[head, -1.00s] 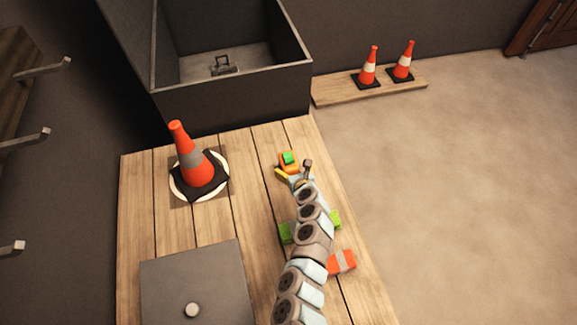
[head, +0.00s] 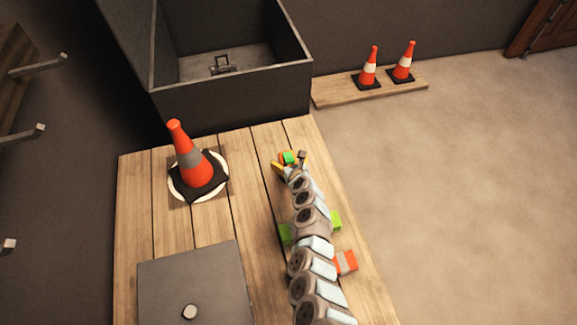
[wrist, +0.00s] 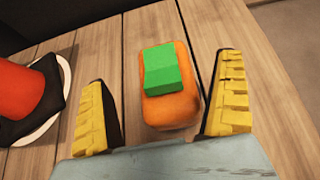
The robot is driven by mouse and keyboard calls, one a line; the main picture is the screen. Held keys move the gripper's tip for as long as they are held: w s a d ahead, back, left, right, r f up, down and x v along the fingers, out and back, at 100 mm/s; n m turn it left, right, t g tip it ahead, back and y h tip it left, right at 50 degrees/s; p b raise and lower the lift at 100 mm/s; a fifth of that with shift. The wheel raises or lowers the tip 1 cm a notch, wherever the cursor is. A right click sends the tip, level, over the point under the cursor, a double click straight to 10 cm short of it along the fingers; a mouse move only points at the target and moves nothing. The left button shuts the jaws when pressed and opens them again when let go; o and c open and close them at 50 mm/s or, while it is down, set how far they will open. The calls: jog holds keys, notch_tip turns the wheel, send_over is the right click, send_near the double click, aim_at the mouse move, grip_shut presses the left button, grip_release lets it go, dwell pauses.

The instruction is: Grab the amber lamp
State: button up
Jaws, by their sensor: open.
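A rounded orange block (wrist: 172,112), which looks like the amber lamp, lies on the wooden table with a green block (wrist: 163,67) on top of it. In the head view the green block (head: 289,157) shows at the far right part of the table, and the orange one is mostly hidden by my gripper. My gripper (wrist: 163,95) is open, with one yellow-padded finger to each side of the orange block. Gaps show between both fingers and the block, and nothing is held.
A traffic cone (head: 192,165) stands on a white disc left of my gripper; it also shows in the wrist view (wrist: 20,92). A dark open bin (head: 230,103) is behind the table. Green pieces and an orange-grey block (head: 345,262) lie beside my arm. A grey panel (head: 195,280) lies front left.

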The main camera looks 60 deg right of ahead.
jog(key=shift+b+x, duration=0.7)
jog(key=shift+x, duration=0.35)
jog(key=shift+b+x, duration=1.1)
jog(key=shift+x, duration=0.4)
jog(key=shift+s, duration=0.15)
jog(key=shift+c, duration=0.3)
jog(key=c, duration=1.3)
